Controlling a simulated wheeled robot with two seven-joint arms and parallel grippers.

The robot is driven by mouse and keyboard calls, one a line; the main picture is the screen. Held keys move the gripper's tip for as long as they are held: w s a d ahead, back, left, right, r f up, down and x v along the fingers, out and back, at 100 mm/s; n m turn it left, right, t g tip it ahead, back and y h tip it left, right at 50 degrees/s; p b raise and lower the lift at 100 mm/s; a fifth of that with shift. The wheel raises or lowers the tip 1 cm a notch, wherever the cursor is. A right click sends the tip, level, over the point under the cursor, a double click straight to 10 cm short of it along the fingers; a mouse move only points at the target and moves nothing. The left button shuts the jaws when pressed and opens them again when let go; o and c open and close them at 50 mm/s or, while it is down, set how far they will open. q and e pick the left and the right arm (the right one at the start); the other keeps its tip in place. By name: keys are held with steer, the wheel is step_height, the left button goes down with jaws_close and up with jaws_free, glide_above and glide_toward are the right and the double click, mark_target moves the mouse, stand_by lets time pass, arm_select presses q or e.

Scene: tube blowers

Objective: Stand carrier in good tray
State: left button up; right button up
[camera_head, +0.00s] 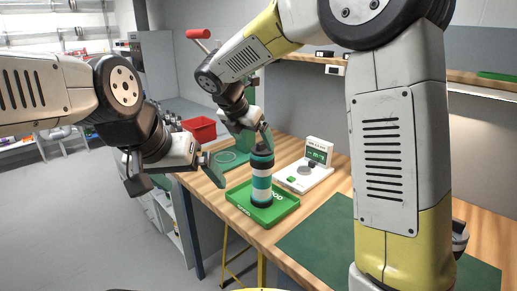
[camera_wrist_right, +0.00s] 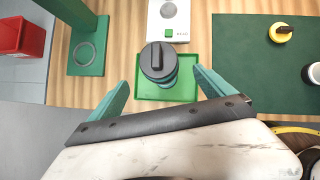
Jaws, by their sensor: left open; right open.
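The carrier (camera_head: 261,180), a cylinder with teal, white and dark bands, stands upright in the green good tray (camera_head: 284,208) on the wooden table. In the right wrist view its dark round cap (camera_wrist_right: 158,62) faces the camera, and the tray (camera_wrist_right: 186,91) shows around it. My right gripper (camera_wrist_right: 162,80) is open, its teal fingers on either side of the carrier's near side with gaps to it. In the head view the right gripper (camera_head: 255,142) is at the carrier's top. My left gripper (camera_head: 174,178) is open and empty, left of the tray, off the table edge.
A white scale (camera_head: 303,176) with a green display stands behind the tray. A green stand (camera_wrist_right: 87,55) with a round ring is at its left. A red bin (camera_head: 199,129) is further back. A dark green mat (camera_head: 320,240) lies to the right, with a yellow-based item (camera_wrist_right: 280,37) on it.

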steer(key=s+d+r+m+g+y, duration=0.1)
steer(key=s+d+r+m+y, duration=0.25)
steer(key=s+d+m, duration=0.85)
steer(key=s+d+f+m+t+y, duration=0.1)
steer(key=s+d+m, duration=0.4)
steer(key=s+m, duration=0.7)
steer(key=shift+s+d+f+m+t+y, duration=0.15)
steer(key=shift+s+m+t+y, duration=0.3)
steer(key=shift+m, duration=2.15)
steer(key=shift+w, duration=0.1)
